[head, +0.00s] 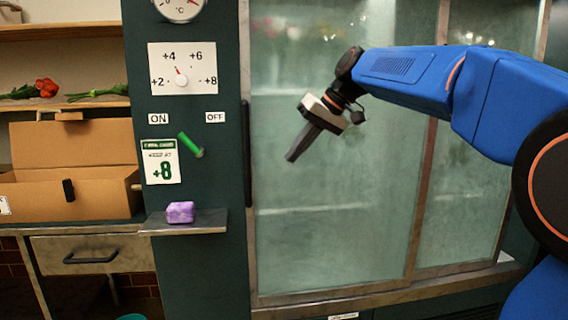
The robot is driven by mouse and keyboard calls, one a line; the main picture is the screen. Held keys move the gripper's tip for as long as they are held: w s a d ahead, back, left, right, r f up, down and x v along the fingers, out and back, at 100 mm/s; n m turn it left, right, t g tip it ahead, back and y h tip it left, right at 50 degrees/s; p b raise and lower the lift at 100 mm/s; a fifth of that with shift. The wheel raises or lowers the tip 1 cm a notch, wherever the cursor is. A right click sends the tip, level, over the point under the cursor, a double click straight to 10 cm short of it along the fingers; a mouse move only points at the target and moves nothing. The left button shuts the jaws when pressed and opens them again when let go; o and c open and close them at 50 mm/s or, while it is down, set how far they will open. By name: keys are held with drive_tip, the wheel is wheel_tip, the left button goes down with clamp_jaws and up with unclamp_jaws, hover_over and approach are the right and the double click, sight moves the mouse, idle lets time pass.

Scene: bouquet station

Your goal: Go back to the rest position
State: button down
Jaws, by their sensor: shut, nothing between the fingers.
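My gripper (302,146) is shut and empty. It points down and to the left in front of the frosted glass door (330,230) of a cooler, clear of the other objects. My blue arm reaches in from the right side of the head view. The glass shows no visible contact with the gripper, though the exact gap cannot be told.
Left of the glass, a dark green panel holds a dial (183,82), a green lever (190,145) and a small shelf (190,228) with a purple block (180,212). An open cardboard box (70,195) stands on the counter; red flowers (46,88) lie above.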

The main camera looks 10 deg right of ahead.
drive_tip(key=s+d+f+m+h, duration=0.1)
drive_tip(key=s+d+f, duration=0.4)
drive_tip(key=s+f, duration=0.5)
drive_tip(key=s+d+f+m+t+h, duration=0.1)
drive_tip(key=s+d+f+h, duration=0.2)
drive_tip(key=s+f, duration=0.8)
drive_tip(key=s+d+f+m+h, duration=0.1)
drive_tip(key=s+d+f+h, duration=0.1)
drive_tip(key=s+d+f, duration=0.5)
drive_tip(key=s+f, duration=0.3)
drive_tip(key=s, duration=0.3)
drive_tip(key=shift+f+m+h, duration=0.3)
drive_tip(key=shift+f, duration=0.05)
